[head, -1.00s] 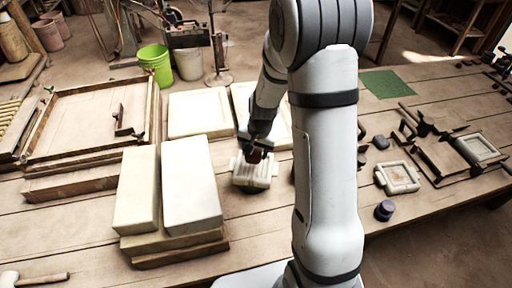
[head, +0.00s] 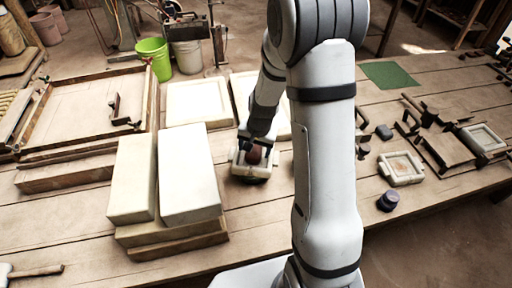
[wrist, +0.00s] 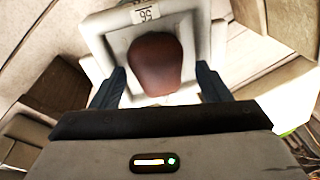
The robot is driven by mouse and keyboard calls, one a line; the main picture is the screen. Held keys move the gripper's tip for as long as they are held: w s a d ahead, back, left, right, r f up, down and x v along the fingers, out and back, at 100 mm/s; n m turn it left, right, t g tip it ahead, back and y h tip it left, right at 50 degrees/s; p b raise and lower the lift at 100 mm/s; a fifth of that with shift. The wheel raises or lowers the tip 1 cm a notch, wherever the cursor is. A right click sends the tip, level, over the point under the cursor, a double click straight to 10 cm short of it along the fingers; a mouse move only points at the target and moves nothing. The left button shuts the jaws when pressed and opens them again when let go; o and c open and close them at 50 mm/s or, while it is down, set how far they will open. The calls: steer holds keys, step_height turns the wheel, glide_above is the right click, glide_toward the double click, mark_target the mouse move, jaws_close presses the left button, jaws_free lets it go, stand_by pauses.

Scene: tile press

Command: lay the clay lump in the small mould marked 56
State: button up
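The small mould is a pale square block with a recess. It shows in the head view (head: 249,172) on the table, and in the wrist view (wrist: 100,25), where its label reads 56 upside down. The reddish-brown clay lump (wrist: 156,65) shows within the mould's recess in the wrist view, and in the head view (head: 254,154). My gripper (head: 257,146) is over the mould. In the wrist view its dark fingers stand apart on either side of the lump, with pale gaps between. The lump's underside is hidden.
Two tall cream blocks (head: 188,178) on boards stand close left of the mould. Pale slabs (head: 198,105) lie behind it. My arm hides part of the table.

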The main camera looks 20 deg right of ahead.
steer(key=shift+o, duration=0.2)
steer(key=shift+r, duration=0.1)
steer(key=r, duration=0.2)
steer(key=s+r, duration=0.1)
steer(key=r, duration=0.4)
steer(key=shift+s+d+r, duration=0.15)
steer(key=shift+d+r, duration=0.15)
steer(key=shift+r, duration=0.05)
steer(key=s+r+n, duration=0.3)
steer(key=s+r, duration=0.3)
steer(key=s, duration=0.4)
steer(key=s+r+n+t, duration=0.1)
steer(key=s+r+n, duration=0.2)
steer(key=s+r, duration=0.3)
steer(key=s, duration=0.3)
steer(key=shift+s+r+h, duration=0.35)
steer(key=shift+s+h, duration=0.05)
steer(key=shift+a, duration=0.15)
